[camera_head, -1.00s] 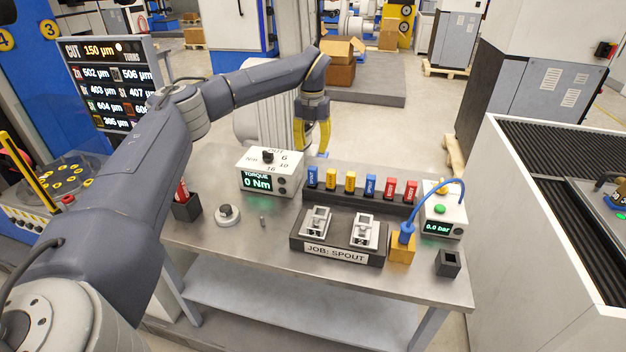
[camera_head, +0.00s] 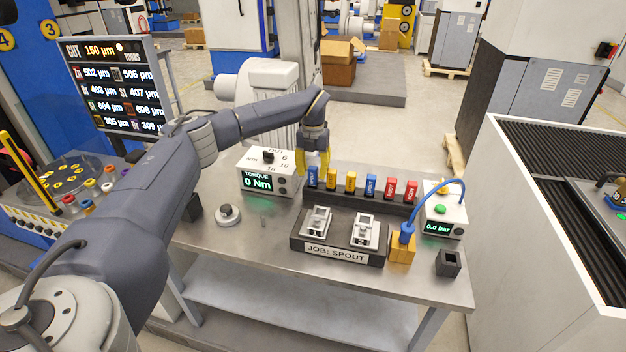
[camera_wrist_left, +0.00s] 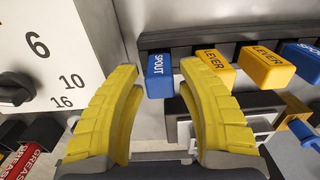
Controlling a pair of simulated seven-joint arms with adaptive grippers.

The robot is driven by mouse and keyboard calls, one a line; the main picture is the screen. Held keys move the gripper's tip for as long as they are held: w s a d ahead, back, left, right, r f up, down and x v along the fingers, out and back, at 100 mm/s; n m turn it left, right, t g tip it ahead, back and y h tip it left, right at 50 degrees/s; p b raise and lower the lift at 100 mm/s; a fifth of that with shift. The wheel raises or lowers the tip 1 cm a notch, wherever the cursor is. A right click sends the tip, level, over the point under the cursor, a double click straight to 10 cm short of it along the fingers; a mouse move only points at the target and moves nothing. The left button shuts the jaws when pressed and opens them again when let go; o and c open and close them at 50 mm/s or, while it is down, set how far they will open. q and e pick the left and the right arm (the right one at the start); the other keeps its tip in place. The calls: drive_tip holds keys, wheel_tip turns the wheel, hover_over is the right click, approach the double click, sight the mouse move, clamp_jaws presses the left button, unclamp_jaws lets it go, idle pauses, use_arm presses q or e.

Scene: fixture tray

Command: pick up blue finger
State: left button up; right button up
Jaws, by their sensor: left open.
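Two blue fingers stand in a dark rack (camera_head: 360,199) on the bench: one at its left end (camera_head: 313,176) and one further right (camera_head: 371,185). In the wrist view the left-end blue finger (camera_wrist_left: 159,76), marked SPOUT, appears between the tips of my open, empty left gripper (camera_wrist_left: 158,68). The other blue finger (camera_wrist_left: 303,62) is cut by the right edge. In the head view my left gripper (camera_head: 315,165) points down at the rack's left end. I cannot tell whether it touches the finger. My right gripper is not in view.
Two yellow LEVER fingers (camera_head: 340,180) and two red fingers (camera_head: 400,188) share the rack. The torque box (camera_head: 268,176) stands close to the left. In front lies the JOB: SPOUT fixture (camera_head: 336,251) with two metal holders. The pressure box (camera_head: 443,210) with a blue hose is at right.

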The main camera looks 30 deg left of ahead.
use_arm(q)
drive_tip(key=shift+f, duration=0.25)
clamp_jaws()
idle(0.4)
